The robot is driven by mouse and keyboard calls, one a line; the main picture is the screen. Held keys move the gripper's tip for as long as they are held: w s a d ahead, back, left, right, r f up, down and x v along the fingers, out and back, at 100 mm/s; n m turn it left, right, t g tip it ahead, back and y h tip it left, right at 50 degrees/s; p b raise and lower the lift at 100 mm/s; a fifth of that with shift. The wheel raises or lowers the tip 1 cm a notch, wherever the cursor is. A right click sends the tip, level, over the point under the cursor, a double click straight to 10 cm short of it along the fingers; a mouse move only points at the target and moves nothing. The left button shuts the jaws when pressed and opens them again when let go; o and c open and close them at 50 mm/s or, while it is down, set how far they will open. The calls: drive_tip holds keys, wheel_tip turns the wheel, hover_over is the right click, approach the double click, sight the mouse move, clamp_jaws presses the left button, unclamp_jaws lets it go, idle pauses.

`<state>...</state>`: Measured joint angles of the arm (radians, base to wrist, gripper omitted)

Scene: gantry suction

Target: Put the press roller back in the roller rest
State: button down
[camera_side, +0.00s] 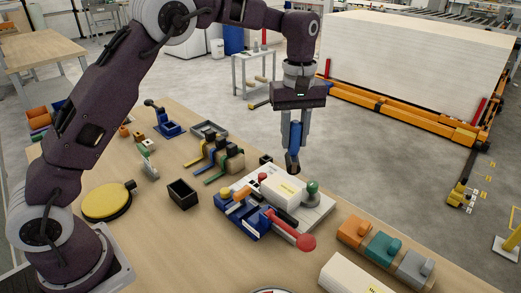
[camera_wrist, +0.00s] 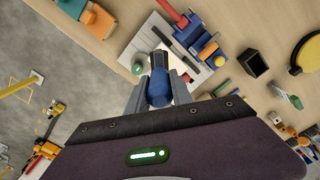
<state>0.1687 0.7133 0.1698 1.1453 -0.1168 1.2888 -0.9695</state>
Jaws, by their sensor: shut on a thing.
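My gripper (camera_side: 295,122) points down and is shut on the press roller's blue handle (camera_side: 295,136). The roller hangs roughly upright, with its dark end (camera_side: 292,163) lowest, above the far side of the work board. The wrist view shows the blue handle (camera_wrist: 158,92) between the two grey fingers. I cannot tell for certain which fixture is the roller rest. A small dark block (camera_side: 266,159) stands on the table just left of the roller's lower end, and a shallow grey tray (camera_side: 209,130) lies farther left. Both look empty, though their insides are hardly visible.
The white board (camera_side: 318,212) bears a pale box, a green-topped knob and a blue clamp with a red handle (camera_side: 290,231). A black open box (camera_side: 183,194), yellow disc (camera_side: 107,203) and several strap tools (camera_side: 222,160) stand left. Coloured blocks (camera_side: 383,247) sit at the right.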

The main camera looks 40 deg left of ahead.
drive_tip(key=s+a+f+n, duration=0.1)
drive_tip(key=s+a+n, duration=0.25)
drive_tip(key=a, duration=0.55)
drive_tip(key=s+a+f+n, duration=0.2)
drive_tip(key=s+a, duration=0.2)
drive_tip(key=a, duration=0.5)
drive_tip(key=s+a+f+n, duration=0.2)
drive_tip(key=s+a, duration=0.5)
drive_tip(key=s, duration=0.4)
drive_tip(key=shift+a+n, duration=0.2)
drive_tip(key=shift+n, duration=0.45)
drive_tip(key=shift+f, duration=0.1)
drive_tip(key=shift+f, duration=2.85)
drive_tip(key=shift+f, duration=2.55)
drive_tip(key=c, duration=1.1)
unclamp_jaws()
drive_tip(key=shift+o, duration=0.2)
